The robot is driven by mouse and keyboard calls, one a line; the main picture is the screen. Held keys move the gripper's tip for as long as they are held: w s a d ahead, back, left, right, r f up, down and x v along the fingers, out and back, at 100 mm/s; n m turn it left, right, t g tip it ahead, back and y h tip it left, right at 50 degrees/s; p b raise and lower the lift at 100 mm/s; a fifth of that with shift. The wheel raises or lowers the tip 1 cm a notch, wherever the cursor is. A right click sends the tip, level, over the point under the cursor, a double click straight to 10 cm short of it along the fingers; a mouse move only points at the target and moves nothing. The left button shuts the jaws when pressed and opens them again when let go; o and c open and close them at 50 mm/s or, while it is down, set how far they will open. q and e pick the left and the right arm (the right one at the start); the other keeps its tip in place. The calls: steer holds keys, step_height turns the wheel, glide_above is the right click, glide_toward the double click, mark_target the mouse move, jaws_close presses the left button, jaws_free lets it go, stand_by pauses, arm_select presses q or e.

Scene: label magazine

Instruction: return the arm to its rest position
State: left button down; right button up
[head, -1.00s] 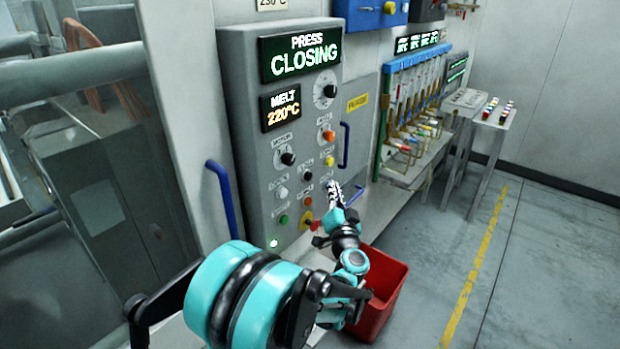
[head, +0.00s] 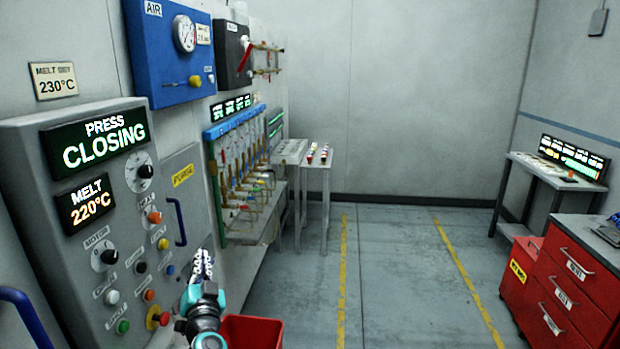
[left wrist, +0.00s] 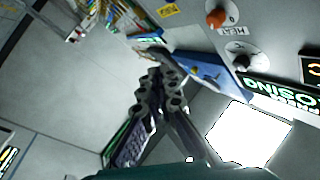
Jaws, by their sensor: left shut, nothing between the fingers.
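My left gripper (head: 203,262) is at the lower left of the head view, in front of the right side of the grey control panel (head: 30,180). Its fingers are together and hold nothing; they point up and away. In the left wrist view the shut fingers (left wrist: 157,95) show in the middle, with the panel's face at the upper right. My left arm shows only at its wrist end in the head view. My right gripper is in neither view.
A red bin (head: 252,332) stands on the floor just right of my left gripper. A blue air box (head: 165,50) and a rack of hoses (head: 235,165) are on the wall beyond. A red drawer cabinet (head: 575,275) stands at the right. The floor between is clear.

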arm_select(q)
steer(key=s+d+f+m+g+h, duration=0.3)
steer(key=s+d+h, duration=0.55)
steer(key=d, duration=0.45)
steer(key=s+f+n+g, duration=0.2)
steer(key=s+f+g, duration=0.2)
steer(key=s+f, duration=0.3)
steer(key=s+a+f+n+g+y, duration=0.1)
steer(key=s+f+n+g, duration=0.2)
steer(key=s+f, duration=0.4)
steer(key=s+g, duration=0.1)
steer(key=s, duration=0.4)
steer(key=shift+s+a+f, duration=0.3)
steer(key=shift+s, duration=0.1)
steer(key=shift+y, duration=0.25)
